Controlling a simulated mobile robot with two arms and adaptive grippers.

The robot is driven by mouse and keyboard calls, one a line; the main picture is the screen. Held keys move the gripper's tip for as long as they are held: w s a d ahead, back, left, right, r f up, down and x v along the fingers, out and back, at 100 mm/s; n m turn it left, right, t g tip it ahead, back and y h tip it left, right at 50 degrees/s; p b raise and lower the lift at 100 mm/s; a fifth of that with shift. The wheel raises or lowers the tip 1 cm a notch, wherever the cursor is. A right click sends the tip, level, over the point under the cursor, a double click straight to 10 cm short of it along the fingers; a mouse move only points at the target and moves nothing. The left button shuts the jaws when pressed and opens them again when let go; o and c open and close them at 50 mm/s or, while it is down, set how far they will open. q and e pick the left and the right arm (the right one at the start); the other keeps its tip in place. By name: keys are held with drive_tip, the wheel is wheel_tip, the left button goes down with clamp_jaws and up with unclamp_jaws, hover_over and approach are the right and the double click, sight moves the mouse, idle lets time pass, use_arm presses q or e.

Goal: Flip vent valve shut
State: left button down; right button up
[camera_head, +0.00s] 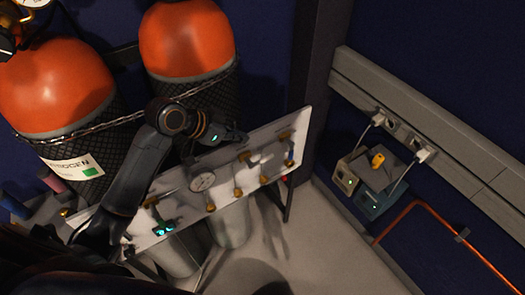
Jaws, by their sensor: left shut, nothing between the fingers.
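A tilted white valve panel (222,205) stands before two gas cylinders, with several brass valve fittings on it. A round gauge (202,181) sits near its middle. Which one is the vent valve I cannot read. My left gripper (240,137) is shut and empty, over the panel's upper edge, left of the blue handle. Whether it touches a fitting I cannot tell. My right gripper is out of view.
Orange-topped cylinders (185,40) and (50,85) the left cylinder stand behind the panel, held by a chain. Grey buckets (232,222) stand below it. Small boxes (375,180) are plugged in at the right wall, above an orange pipe (425,205). The floor at front right is clear.

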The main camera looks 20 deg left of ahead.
use_arm(q)
drive_tip(key=p+x, duration=0.2)
drive_tip(key=x, duration=0.7)
drive_tip(key=shift+w+d, duration=0.1)
drive_tip(key=shift+w, duration=0.05)
wheel_tip(320, 180, down, 4)
drive_tip(key=shift+w+d+r+p, duration=0.1)
drive_tip(key=shift+w+r+p, duration=0.05)
drive_tip(key=shift+p, duration=0.3)
drive_tip(key=shift+f, duration=0.55)
